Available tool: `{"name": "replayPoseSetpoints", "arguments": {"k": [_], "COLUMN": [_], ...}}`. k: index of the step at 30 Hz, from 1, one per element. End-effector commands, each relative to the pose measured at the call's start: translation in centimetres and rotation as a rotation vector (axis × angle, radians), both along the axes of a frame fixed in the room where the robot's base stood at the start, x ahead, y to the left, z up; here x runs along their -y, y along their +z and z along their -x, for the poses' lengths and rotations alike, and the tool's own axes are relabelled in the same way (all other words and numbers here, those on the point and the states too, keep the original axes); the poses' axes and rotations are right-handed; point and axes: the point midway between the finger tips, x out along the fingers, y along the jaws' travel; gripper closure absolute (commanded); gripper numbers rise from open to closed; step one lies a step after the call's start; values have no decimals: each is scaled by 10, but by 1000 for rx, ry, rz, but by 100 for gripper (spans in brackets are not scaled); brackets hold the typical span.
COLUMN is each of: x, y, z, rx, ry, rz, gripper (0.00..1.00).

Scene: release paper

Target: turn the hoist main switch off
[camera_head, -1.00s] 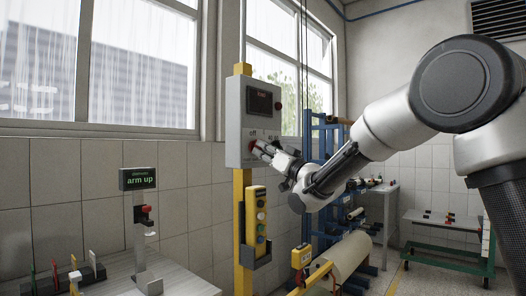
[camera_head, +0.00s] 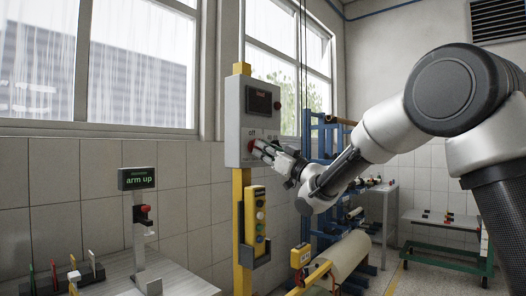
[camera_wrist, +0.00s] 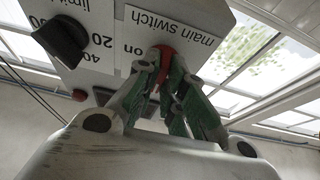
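The grey hoist control box (camera_head: 234,125) is mounted on a yellow post. Its red main switch knob (camera_head: 251,146) is low on the front, and it also shows in the wrist view (camera_wrist: 164,51). Labels reading "main switch" and "on" are upside down in the wrist view; "off" shows above the knob in the head view. My gripper (camera_head: 262,149) is at the knob, its green-padded fingers (camera_wrist: 162,68) closed in on its two sides. The fingers hide part of the knob, so I cannot tell its exact angle.
A black dial (camera_wrist: 62,40) sits beside the switch on the box. A yellow pendant (camera_head: 256,222) with buttons hangs below the box. A blue rack (camera_head: 322,150) with rolls stands right behind my arm. A small "arm up" display (camera_head: 137,178) stands at the left.

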Motion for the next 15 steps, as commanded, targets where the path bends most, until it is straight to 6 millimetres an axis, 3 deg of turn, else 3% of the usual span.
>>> {"name": "replayPoseSetpoints", "arguments": {"k": [1,3,4,15], "x": [0,0,0,4], "y": [0,0,0,-2], "z": [0,0,0,3], "rx": [1,1,1,0], "ry": [-1,-1,-1,-1], "rz": [2,1,1,0], "gripper": [82,69,68,68]}}
